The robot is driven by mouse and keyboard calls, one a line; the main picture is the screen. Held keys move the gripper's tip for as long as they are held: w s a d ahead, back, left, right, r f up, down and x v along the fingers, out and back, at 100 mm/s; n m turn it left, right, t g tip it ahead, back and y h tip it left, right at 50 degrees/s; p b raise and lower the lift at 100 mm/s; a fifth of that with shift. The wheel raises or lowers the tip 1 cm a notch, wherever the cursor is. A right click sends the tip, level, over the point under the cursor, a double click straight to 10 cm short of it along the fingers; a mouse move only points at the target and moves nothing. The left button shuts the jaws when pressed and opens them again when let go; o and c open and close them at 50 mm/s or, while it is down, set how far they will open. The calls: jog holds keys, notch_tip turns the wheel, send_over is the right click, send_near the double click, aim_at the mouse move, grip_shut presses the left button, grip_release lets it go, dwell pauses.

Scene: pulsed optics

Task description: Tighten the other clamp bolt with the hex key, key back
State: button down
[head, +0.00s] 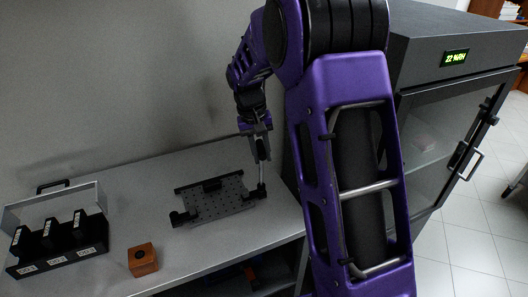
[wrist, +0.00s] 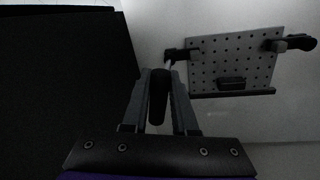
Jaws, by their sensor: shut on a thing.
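My gripper (head: 261,150) is shut on the dark handle of the hex key (wrist: 157,98), which points down. In the head view it is above the right end of the perforated plate (head: 222,198). The key's thin shaft (head: 262,174) reaches down to the clamp at that end (head: 260,191). In the wrist view the key tip is beside the near clamp (wrist: 178,55); I cannot tell whether it sits in the bolt. The other clamp (head: 182,218) is at the plate's left end, and it also shows in the wrist view (wrist: 292,44). The bolt heads are too small to make out.
A wooden block with a dark hole (head: 142,260) stands at the bench's front edge. A dark cabinet with a glass door (head: 445,135) stands right.

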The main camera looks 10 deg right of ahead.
dwell(0.3)
jog(key=m, duration=0.2)
jog(key=a+m+p, duration=0.1)
jog(key=m, duration=0.2)
jog(key=shift+w+g+p, duration=0.2)
jog(key=shift+g+p, duration=0.1)
jog(key=shift+g, duration=0.1)
jog(key=shift+a+f+m, duration=0.1)
jog(key=shift+m, duration=1)
jog(key=shift+p, duration=0.3)
jog(key=shift+r, duration=0.45)
jog(key=n, duration=0.2)
jog(key=d+n, duration=0.1)
jog(key=n, duration=0.2)
jog(key=shift+s+n+t, duration=0.1)
jog(key=shift+n+t, duration=0.2)
jog(key=n, duration=0.5)
jog(key=shift+d+t, duration=0.3)
jog(key=shift+d, duration=0.1)
